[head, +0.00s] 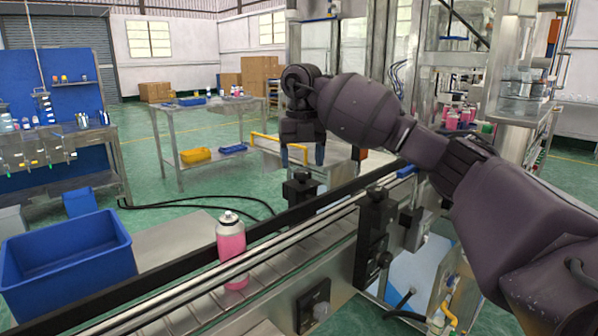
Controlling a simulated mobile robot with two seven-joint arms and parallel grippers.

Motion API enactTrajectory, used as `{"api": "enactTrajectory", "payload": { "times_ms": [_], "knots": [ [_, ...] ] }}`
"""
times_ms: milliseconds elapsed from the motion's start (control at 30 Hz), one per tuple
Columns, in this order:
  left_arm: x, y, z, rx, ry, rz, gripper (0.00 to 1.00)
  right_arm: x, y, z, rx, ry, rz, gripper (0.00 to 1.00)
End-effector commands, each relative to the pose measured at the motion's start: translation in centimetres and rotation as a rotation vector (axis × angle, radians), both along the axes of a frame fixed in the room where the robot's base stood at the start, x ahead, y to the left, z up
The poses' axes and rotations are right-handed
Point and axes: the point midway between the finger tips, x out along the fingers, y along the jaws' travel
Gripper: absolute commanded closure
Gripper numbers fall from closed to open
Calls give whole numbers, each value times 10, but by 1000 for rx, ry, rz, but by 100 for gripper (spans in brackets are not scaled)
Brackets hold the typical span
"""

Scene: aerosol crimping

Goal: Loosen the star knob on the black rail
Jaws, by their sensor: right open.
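The black rail (272,222) runs diagonally along the far side of the conveyor. A dark clamp block (299,193) stands at this rail, with a small dark knob (301,175) on top; its star shape is too small to make out. My right gripper (303,158) points down just above this knob, fingers apart on either side and empty. I cannot tell whether it touches the knob. My left gripper is not in view.
A pink can (231,248) stands upright on the conveyor (190,296). A second black clamp (374,235) with a knob is on the near side. A blue bin (66,262) is at left. A table (205,140) stands behind.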

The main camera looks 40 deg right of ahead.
Motion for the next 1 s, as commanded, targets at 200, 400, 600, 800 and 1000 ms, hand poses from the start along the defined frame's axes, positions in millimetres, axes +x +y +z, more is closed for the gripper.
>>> {"api": "enactTrajectory", "payload": {
  "times_ms": [200,400,600,800,1000],
  "knots": [
    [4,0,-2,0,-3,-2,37,0,0,-21,0,0,0,30],
    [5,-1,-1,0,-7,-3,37,0,0,-24,0,-2,0,30],
    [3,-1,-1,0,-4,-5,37,0,0,-23,1,-3,0,34],
    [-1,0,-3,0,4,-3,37,0,0,-24,1,-3,0,64],
    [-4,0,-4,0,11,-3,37,0,0,-23,0,-2,2,80]
  ]
}}
